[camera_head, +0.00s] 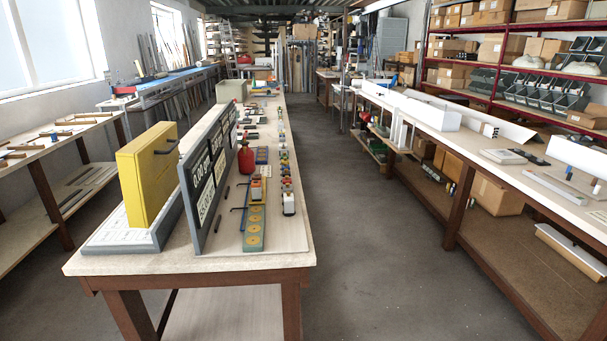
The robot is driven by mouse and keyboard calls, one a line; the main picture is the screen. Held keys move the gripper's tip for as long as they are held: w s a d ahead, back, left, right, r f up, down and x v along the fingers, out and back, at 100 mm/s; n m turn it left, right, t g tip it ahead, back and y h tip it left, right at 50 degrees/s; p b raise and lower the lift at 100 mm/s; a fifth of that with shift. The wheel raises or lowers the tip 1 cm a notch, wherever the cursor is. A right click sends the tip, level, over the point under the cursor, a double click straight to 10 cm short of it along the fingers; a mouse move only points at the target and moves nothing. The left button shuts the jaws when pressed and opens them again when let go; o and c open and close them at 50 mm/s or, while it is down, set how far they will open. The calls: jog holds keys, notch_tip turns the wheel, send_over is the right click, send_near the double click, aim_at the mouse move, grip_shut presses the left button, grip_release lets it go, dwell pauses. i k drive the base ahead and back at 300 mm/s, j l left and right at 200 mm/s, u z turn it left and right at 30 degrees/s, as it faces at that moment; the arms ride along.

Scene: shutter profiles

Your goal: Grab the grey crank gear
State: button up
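I cannot make out a grey crank gear for certain; the small parts are too small to tell apart at this distance. Many small parts lie on the long wooden middle table (187,262), mostly along its right side. A green strip with yellow round pieces (255,228) lies near the table's front right. A small white-and-dark part (289,203) stands to the right of it. Small dark and grey parts (520,155) lie on the right bench (467,148). My gripper is not in view.
A yellow case (147,172) and an upright grey panel with dark signs (206,180) stand at the middle table's front left. The grey floor aisle (345,210) between middle table and right bench is clear.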

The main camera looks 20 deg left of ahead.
aim_at(281, 150)
jog(key=i, duration=5.85)
jog(key=i+l+u, duration=0.1)
jog(key=i+u, duration=0.4)
jog(key=i+l+u, duration=0.25)
jog(key=i+u, duration=0.25)
jog(key=k+u, duration=0.1)
jog(key=u, duration=3.2)
